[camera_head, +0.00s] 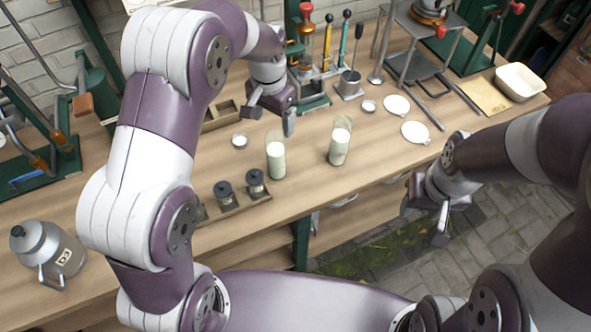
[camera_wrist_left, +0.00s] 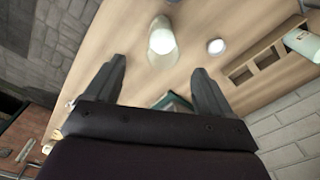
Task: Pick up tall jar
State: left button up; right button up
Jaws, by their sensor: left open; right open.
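Two tall clear glass jars with whitish contents stand upright on the wooden bench in the head view: a left jar (camera_head: 276,160) and a right jar (camera_head: 340,146). I cannot tell which one the task means. My left gripper (camera_head: 270,112) is open and empty above the bench, just behind the left jar. In the left wrist view a glass jar (camera_wrist_left: 163,42) stands just beyond the open left fingertips (camera_wrist_left: 158,70), apart from them. My right gripper (camera_head: 426,212) is open and empty, off the bench's front edge.
A small round lid (camera_head: 240,140) lies left of the left jar. A wooden rack (camera_head: 232,206) with dark-lidded pots lies in front. A metal churn (camera_head: 48,254) stands at left. White discs (camera_head: 415,132) lie right of the jars. Tool stands line the back.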

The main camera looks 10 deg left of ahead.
aim_at(275, 147)
pick_arm(q)
jog(key=shift+m+g, duration=0.3)
jog(key=shift+m, duration=0.1)
jog(key=f, duration=0.1)
jog(key=f+p, duration=0.1)
jog(key=f, duration=0.3)
jog(key=shift+w+d+f, duration=0.15)
jog(key=shift+w+f, duration=0.05)
jog(key=shift+w, duration=0.15)
jog(key=f+p, duration=0.1)
jog(key=f, duration=0.2)
jog(key=f+p, duration=0.1)
jog(key=shift+a+f+p, duration=0.2)
jog(key=shift+a+p, duration=0.1)
jog(key=shift+a, duration=0.05)
jog(key=f, duration=0.2)
jog(key=shift+w+f, duration=0.25)
jog(key=shift+f, duration=0.15)
jog(key=c, duration=0.3)
jog(key=shift+s, duration=0.15)
jog(key=c, duration=0.5)
grip_shut()
pick_arm(e)
jog(key=r, duration=0.3)
jog(key=shift+w+d+r, duration=0.15)
jog(key=shift+w+r, duration=0.1)
